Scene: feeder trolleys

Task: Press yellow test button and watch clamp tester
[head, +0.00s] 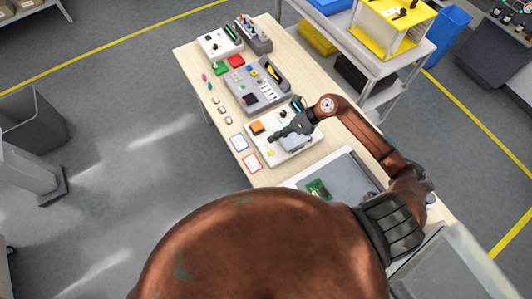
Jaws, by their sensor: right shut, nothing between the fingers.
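A white tester panel (292,153) lies on the wooden bench, with an orange block (257,127) at its left and a small yellow button (270,153) near its front left. A grey part (296,141) sits on the panel, partly behind my arm. My right gripper (272,138) reaches in from the right over the panel. It is shut and empty, its tips pointing left, just behind the yellow button in the picture. I cannot tell whether the tips touch the panel. My left gripper is not in view.
A grey tray (268,98) with tools and parts lies behind the panel. A shelf trolley (410,42) stands at the back right.

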